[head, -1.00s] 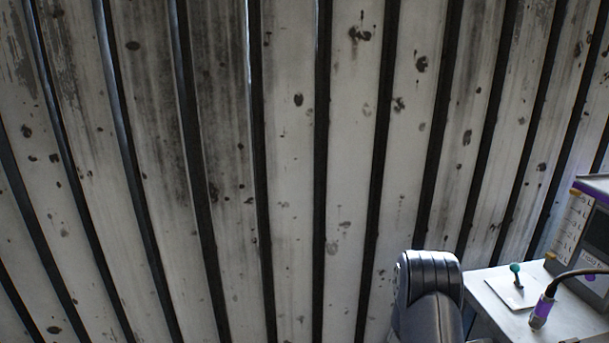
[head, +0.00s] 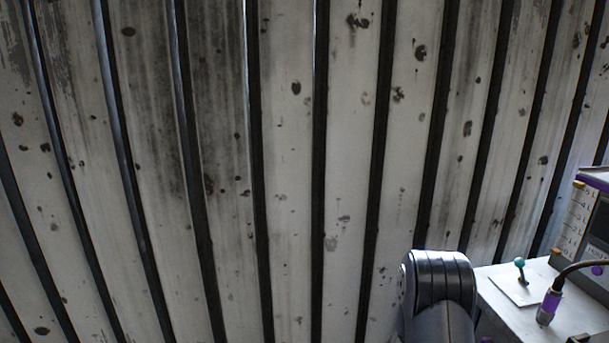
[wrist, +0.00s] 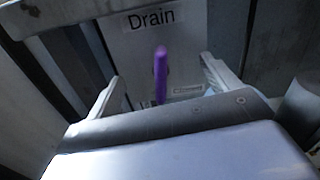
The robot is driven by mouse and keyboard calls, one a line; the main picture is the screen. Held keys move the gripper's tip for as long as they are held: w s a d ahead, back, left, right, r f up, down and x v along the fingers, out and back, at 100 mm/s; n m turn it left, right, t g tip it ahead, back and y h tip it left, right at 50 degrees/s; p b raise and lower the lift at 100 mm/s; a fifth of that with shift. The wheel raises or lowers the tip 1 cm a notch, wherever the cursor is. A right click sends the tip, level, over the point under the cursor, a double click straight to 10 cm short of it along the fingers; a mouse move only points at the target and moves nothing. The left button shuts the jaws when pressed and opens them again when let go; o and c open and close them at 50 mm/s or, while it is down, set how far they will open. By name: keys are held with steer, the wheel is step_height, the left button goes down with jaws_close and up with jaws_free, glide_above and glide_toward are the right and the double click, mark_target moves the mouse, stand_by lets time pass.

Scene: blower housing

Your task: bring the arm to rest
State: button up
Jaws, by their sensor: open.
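My gripper (wrist: 162,92) shows in the wrist view with its two pale fingers spread wide. It is open, with nothing gripped between them. A purple upright handle (wrist: 160,75) stands between the fingers in the picture, in front of a grey panel (wrist: 188,50) labelled "Drain". I cannot tell how far the handle is from the fingers. In the head view, a dark rounded link of my arm (head: 440,290) rises at the bottom, right of centre. My gripper is out of sight in that view.
A slatted, stained wall (head: 290,180) fills most of the head view. At lower right a pale bench (head: 550,330) carries a small teal-knobbed lever (head: 520,263), a purple cable connector (head: 548,307) and part of an instrument box (head: 575,222).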

steer(key=a+m, duration=0.1)
steer(key=a, duration=0.5)
steer(key=shift+s+a, duration=0.2)
steer(key=shift+s, duration=0.1)
steer(key=shift+b, duration=0.3)
